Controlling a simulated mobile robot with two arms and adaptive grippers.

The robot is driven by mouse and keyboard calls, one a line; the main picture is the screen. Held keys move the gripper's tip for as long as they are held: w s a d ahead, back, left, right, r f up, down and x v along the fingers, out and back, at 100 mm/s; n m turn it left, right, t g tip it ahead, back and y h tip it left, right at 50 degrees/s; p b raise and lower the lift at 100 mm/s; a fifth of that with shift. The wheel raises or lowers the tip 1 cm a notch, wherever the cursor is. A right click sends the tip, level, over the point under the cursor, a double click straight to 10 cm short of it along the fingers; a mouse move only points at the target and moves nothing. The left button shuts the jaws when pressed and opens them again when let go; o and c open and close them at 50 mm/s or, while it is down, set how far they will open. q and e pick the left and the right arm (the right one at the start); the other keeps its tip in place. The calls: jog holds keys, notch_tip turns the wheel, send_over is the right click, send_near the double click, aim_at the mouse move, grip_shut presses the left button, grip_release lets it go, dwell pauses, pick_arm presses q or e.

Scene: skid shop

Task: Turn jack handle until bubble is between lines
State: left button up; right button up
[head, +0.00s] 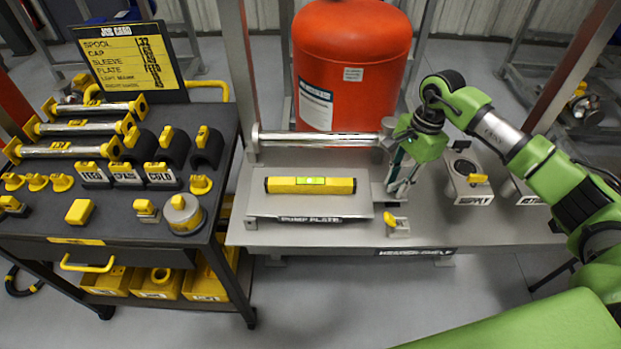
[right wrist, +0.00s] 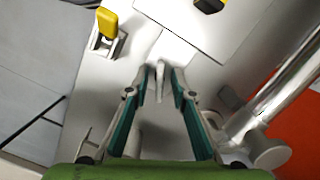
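A yellow spirit level (head: 283,185) lies flat on the pump plate (head: 268,209) in the head view. Its green vial (head: 311,180) faces up; the bubble's place between the lines is too small to tell. My right gripper (head: 398,190) points down at the plate's right side. In the right wrist view my right gripper (right wrist: 160,72) has its fingers close together around a thin grey upright piece, which looks like the jack handle (right wrist: 159,84). The fingers largely hide the jack in the head view. My left gripper is out of view.
A red tank (head: 352,50) stands behind the bench, with a chrome bar (head: 320,139) in front of it. A small yellow-topped block (head: 398,226) sits near the bench's front edge. A black cart (head: 125,215) with parts stands left.

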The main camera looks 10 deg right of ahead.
jog(key=shift+r+p, duration=1.8)
jog(key=shift+r, duration=1.7)
jog(key=m, duration=0.4)
jog(key=shift+r+t+p, duration=0.3)
jog(key=shift+r, duration=0.1)
jog(key=shift+s+f, duration=0.1)
